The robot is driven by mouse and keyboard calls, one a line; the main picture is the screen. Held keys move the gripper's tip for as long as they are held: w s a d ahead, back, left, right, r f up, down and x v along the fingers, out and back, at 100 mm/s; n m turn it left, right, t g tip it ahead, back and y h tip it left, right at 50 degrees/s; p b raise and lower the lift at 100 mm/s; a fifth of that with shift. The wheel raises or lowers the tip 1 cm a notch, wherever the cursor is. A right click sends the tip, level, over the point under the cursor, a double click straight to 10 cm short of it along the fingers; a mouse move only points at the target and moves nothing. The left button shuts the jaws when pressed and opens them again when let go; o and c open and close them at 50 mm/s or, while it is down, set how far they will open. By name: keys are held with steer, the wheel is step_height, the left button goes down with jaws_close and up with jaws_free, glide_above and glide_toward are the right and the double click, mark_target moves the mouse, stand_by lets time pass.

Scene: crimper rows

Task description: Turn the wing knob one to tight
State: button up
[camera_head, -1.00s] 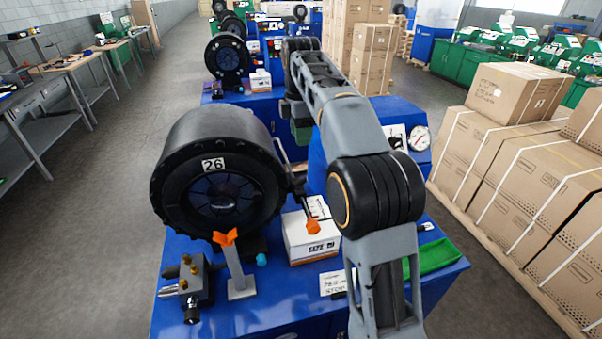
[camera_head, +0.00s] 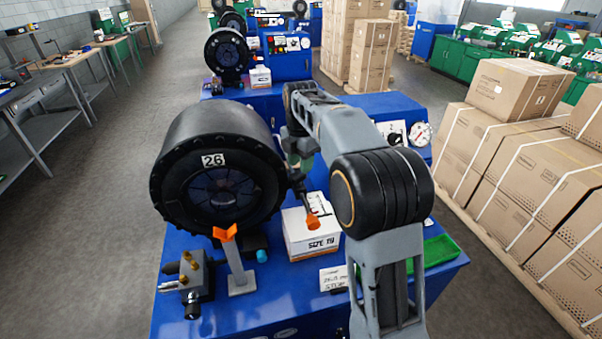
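An orange wing-shaped piece (camera_head: 226,233) tops a grey post in front of the black crimper head marked 26 (camera_head: 190,170). A second orange piece (camera_head: 313,222) sits at the end of a thin grey rod right of the head, in front of the white box. I cannot tell which one is wing knob one, or how tight either is. My gripper (camera_head: 297,165) hangs beside the head's right side, behind and above the second orange piece. It looks apart from both orange pieces. Its fingers are small and partly hidden, so their opening is unclear.
A white "SIZE 19" box (camera_head: 311,238), a brass-fitted block (camera_head: 192,277), a label card (camera_head: 334,279) and a green tray (camera_head: 440,250) stand on the blue bench (camera_head: 265,315). A gauge (camera_head: 420,133) is behind. Strapped cartons (camera_head: 520,180) fill the right side.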

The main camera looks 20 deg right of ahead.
mark_target(300, 175)
steer(key=shift+f, duration=2.1)
jaws_close()
